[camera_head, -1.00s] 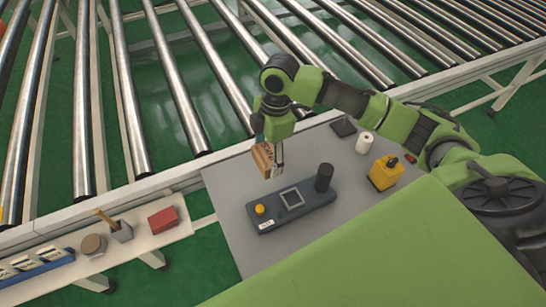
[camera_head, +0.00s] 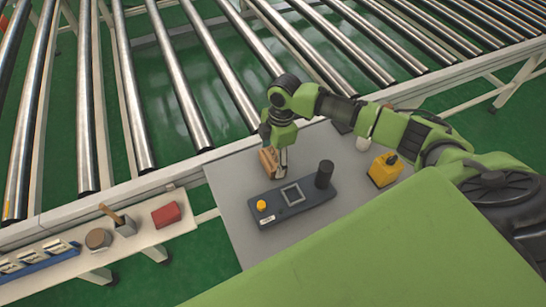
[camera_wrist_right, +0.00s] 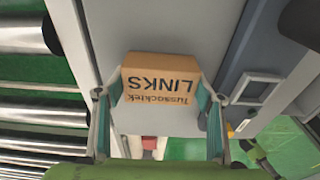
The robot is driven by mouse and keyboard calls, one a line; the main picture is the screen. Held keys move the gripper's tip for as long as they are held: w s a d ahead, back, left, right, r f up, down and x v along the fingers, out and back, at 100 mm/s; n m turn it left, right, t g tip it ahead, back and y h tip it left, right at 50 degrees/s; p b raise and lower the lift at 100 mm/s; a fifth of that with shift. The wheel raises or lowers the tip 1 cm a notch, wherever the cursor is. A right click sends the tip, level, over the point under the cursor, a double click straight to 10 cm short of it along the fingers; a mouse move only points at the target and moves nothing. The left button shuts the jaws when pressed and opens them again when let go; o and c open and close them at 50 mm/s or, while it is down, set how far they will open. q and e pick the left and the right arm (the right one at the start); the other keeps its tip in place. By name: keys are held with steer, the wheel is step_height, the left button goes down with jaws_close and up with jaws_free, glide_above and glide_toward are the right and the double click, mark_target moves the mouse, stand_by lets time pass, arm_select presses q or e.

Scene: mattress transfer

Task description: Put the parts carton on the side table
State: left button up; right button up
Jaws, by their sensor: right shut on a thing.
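The parts carton (camera_head: 268,160) is a small brown cardboard box. In the right wrist view the carton (camera_wrist_right: 160,85) shows the printed word "LINKS" and sits between the two fingers. My right gripper (camera_head: 282,161) is shut on it, low over the grey side table (camera_head: 228,185), behind the dark control box. I cannot tell whether the carton touches the table top. My left gripper is not in view.
A dark control box (camera_head: 291,203) with a yellow button and a black cylinder lies on the table. A narrow shelf (camera_head: 75,262) holds a red box (camera_head: 166,214). A roller conveyor (camera_head: 190,90) runs behind.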

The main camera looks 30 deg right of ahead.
mark_target(277, 156)
steer(key=o, duration=1.4)
steer(key=r, duration=0.4)
steer(key=d+r, duration=0.1)
steer(key=r, duration=0.3)
steer(key=r+b, duration=0.1)
steer(key=r, duration=0.3)
steer(key=shift+s+d+r, duration=0.1)
steer(key=shift+d, duration=0.15)
steer(key=shift+a, duration=0.1)
